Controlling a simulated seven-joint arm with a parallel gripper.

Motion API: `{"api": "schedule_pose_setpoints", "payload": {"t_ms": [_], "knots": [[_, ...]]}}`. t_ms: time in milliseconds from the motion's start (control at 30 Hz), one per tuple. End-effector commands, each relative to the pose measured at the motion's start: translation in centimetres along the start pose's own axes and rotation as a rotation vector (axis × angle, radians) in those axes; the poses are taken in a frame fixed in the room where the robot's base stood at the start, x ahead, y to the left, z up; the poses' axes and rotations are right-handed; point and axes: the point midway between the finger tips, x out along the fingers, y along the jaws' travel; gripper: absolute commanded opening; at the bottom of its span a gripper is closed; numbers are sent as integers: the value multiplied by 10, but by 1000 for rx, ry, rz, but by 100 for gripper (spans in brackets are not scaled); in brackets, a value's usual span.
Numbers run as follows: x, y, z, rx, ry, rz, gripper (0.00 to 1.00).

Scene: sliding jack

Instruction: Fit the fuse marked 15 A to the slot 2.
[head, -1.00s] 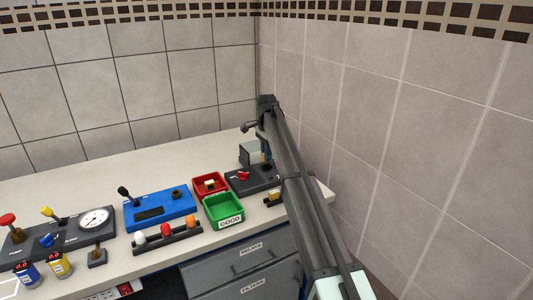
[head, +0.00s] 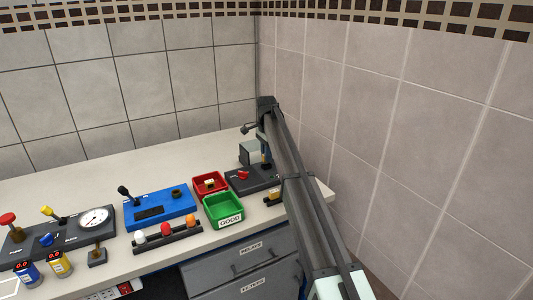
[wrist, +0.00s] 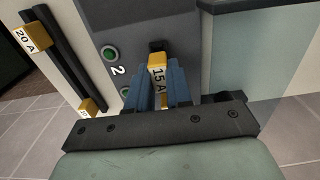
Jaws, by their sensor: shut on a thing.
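My gripper (wrist: 160,88) is shut on the yellow fuse marked 15 A (wrist: 157,73), its blue fingers on either side. The fuse's far end is at a small dark opening or holder (wrist: 157,46) in the grey panel (wrist: 145,20), beside the printed 2 (wrist: 118,70). I cannot tell how deep the fuse sits or whether it touches. In the head view the arm hides most of my gripper above the dark-grey fuse unit (head: 243,185), which has a red knob (head: 243,175).
A dark rack (wrist: 60,60) left of the panel holds a 20 A fuse (wrist: 33,37) and another yellow fuse (wrist: 90,107), its marking partly hidden. Green lamps (wrist: 110,53) sit by the 2. Red (head: 198,191) and green GOOD (head: 212,217) trays stand left of the unit; a tiled wall (head: 420,130) is close right.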

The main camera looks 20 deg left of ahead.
Motion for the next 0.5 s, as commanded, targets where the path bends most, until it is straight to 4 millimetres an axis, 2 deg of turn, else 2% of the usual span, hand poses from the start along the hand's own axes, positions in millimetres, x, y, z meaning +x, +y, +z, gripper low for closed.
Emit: {"api": "schedule_pose_setpoints", "payload": {"t_ms": [500], "knots": [[11,0,0,0,0,1,0]]}}
